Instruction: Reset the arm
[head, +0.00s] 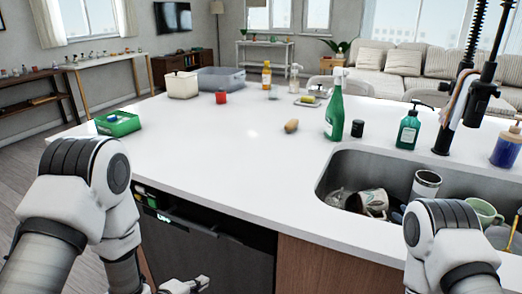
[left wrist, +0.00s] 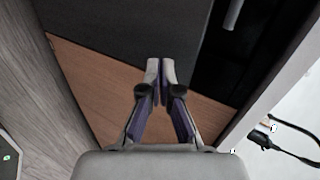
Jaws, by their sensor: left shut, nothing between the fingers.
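My left arm (head: 88,190) comes in from the left, bent down in front of the island. My left gripper (head: 200,284) hangs low before the dark dishwasher front, below the counter edge. In the left wrist view its two fingers (left wrist: 160,68) meet at the tips with nothing between them. My right arm (head: 448,240) shows only in part at the lower right, in front of the sink. The right gripper is outside both views.
The white island counter (head: 230,145) has a wide clear middle. The sink (head: 325,183) at right holds mugs and a glass. A green spray bottle (head: 335,108), a soap bottle (head: 408,128) and a black faucet (head: 446,138) stand behind it.

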